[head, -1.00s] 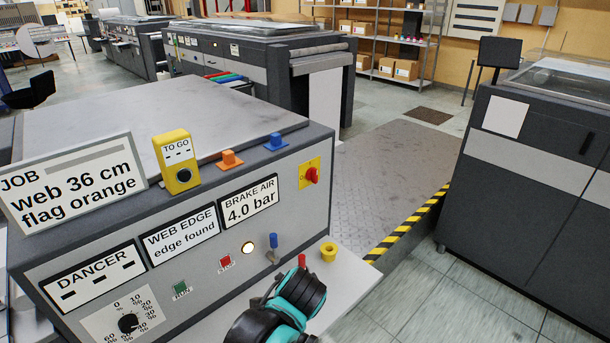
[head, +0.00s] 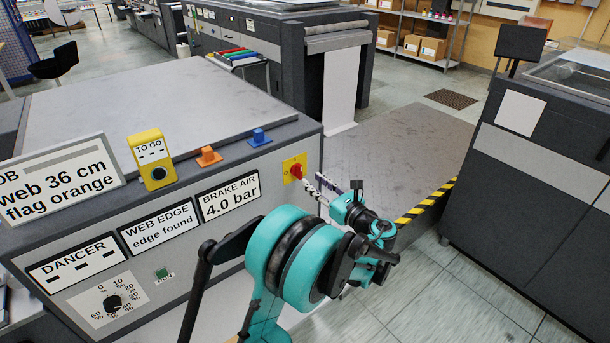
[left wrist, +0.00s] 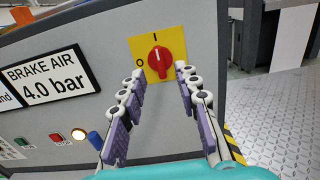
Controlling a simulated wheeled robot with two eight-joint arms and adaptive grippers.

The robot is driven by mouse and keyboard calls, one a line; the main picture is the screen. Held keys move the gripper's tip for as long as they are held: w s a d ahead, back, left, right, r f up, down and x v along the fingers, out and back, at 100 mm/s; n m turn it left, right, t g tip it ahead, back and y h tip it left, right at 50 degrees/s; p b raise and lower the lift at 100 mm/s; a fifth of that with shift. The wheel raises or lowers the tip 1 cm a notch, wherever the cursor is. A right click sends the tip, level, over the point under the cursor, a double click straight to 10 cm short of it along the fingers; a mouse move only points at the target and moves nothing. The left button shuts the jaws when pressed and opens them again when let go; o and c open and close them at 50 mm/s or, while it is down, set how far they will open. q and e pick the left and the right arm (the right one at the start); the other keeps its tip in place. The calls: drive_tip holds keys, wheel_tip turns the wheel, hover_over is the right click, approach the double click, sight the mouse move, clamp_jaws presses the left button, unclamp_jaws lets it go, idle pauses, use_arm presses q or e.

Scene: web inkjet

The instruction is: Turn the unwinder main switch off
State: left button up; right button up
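The unwinder main switch is a red rotary knob (head: 296,171) on a yellow plate (head: 289,163) at the right end of the console's front panel. In the left wrist view the knob (left wrist: 160,62) stands upright, its mark toward the "I" at the top; an "O" is at the left of the plate. My left gripper (head: 314,184) is just in front of the switch. In the left wrist view its fingers (left wrist: 160,75) are apart, with tips on either side of the knob's lower part; I cannot tell whether they touch it. My right gripper is not in view.
A grey platform (head: 400,155) lies right.

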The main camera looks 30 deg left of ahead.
sight(301, 172)
use_arm(q)
drive_tip(key=b+x, duration=0.1)
drive_tip(key=x, duration=0.4)
drive_tip(key=shift+a, duration=0.2)
clamp_jaws()
